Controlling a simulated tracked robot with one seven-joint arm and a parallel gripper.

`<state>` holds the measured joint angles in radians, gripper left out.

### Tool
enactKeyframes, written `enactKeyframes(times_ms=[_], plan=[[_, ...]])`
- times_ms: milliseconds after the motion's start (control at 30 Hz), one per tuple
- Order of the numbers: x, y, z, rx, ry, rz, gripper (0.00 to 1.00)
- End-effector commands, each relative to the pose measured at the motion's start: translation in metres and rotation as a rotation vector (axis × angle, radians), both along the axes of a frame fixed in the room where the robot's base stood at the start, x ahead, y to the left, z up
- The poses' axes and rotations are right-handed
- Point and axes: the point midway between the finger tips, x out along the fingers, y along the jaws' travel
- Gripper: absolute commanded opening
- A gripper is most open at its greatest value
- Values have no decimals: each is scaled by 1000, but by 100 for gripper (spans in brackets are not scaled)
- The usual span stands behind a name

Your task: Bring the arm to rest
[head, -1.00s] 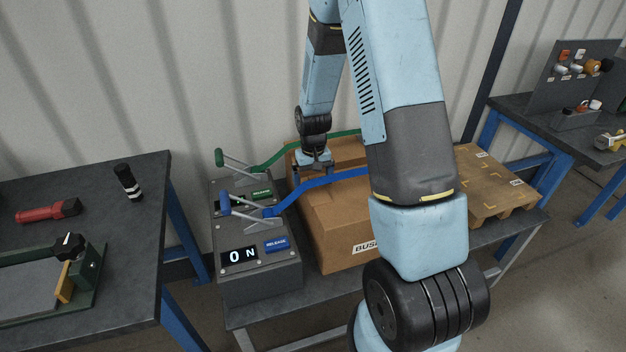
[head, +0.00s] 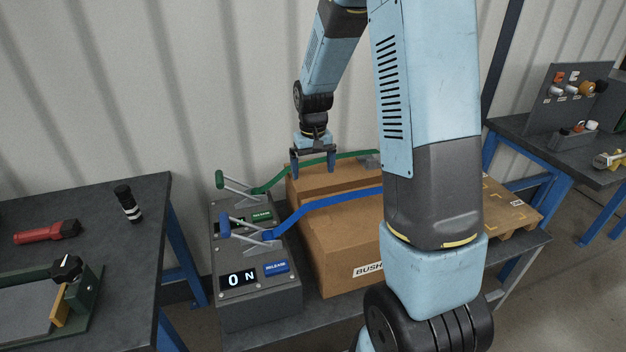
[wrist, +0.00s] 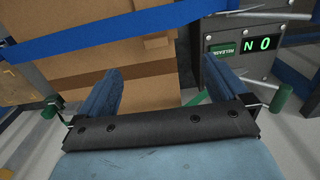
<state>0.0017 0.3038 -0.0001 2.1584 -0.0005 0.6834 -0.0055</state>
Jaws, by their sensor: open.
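My gripper (head: 312,172) is open and empty, pointing down at the far end of the brown carton (head: 340,240), by the green strap (head: 325,159). In the wrist view both blue fingers (wrist: 163,78) stand apart with nothing between them. The gap between fingertips and carton cannot be told exactly. The blue strap (head: 325,198) runs over the carton nearer to me. My upper arm hides the right part of the carton and straps.
A grey tensioner box (head: 258,303) with levers and a display reading 0 N stands left of the carton. A pallet (head: 510,213) is at right. A corrugated wall stands behind.

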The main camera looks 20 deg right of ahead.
Motion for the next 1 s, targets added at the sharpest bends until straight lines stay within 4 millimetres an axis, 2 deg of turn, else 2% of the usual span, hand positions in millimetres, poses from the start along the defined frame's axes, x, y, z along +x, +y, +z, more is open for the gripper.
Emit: enactKeyframes(times_ms=[133, 667, 767, 1000], plan=[[0, 0, 9, 0, 0, 0, 100], [-1, 0, 13, 0, -4, 0, 100], [-6, 0, 26, 0, -21, 0, 100], [-37, 0, 83, 0, -97, -1, 100]])
